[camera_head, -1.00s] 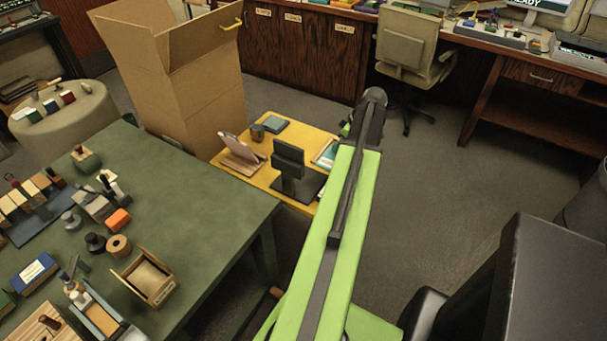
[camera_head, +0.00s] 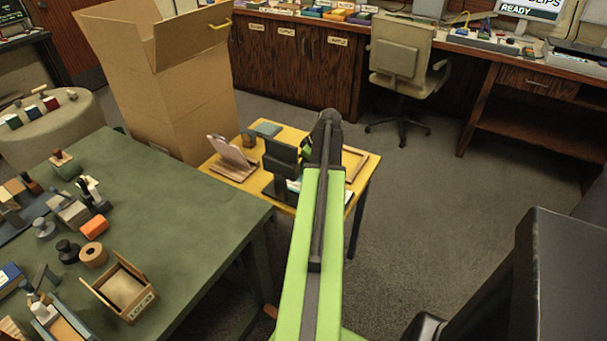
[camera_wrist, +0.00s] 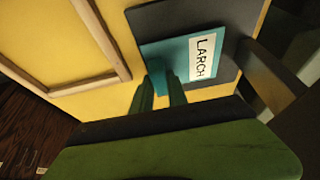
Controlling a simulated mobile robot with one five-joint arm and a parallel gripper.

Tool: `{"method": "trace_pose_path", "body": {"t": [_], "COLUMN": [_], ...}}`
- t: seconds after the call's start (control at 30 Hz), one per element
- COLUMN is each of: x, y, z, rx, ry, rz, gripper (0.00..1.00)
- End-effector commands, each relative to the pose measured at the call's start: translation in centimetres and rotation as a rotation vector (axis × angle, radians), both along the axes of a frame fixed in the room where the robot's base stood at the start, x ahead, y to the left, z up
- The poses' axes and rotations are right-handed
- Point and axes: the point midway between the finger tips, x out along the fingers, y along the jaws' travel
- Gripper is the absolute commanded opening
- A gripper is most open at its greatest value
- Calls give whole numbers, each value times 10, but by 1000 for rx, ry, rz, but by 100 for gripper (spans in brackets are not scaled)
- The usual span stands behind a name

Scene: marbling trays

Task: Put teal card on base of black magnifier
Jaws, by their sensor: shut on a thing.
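The teal card (camera_wrist: 177,54), with a white label reading "LARCH", is between the green fingertips of my gripper (camera_wrist: 160,78) in the wrist view. The gripper is shut on the card's near edge. The card overlaps the dark flat base (camera_wrist: 162,18) of the black magnifier; I cannot tell whether it touches the base or hangs just above it. In the head view the black magnifier (camera_head: 281,157) stands upright on the yellow table, left of my arm's end.
The yellow table (camera_head: 356,184) also holds a tablet-like panel on a wooden stand (camera_head: 232,158), a small dark cup (camera_head: 248,137) and a wooden-rimmed tray (camera_wrist: 48,90), bare where visible. A cardboard box (camera_head: 165,95) stands behind. A green table (camera_head: 170,205) with stamps is at left.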

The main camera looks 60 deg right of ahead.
Motion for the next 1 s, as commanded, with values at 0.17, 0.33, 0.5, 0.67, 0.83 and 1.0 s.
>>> {"method": "trace_pose_path", "body": {"t": [0.17, 0.33, 0.5, 0.67, 0.83, 1.0], "x": [0, -1, -1, -1, -1, -3], "y": [0, 0, 0, 0, -1, -1], "z": [-3, -7, -6, -6, -6, 4], "rx": [0, 0, 0, 0, -1, -1], "ry": [0, 0, 0, 0, 0, 0], "rz": [0, 0, 0, -1, -1, -1], "gripper": [0, 0, 35, 41, 41, 41]}}
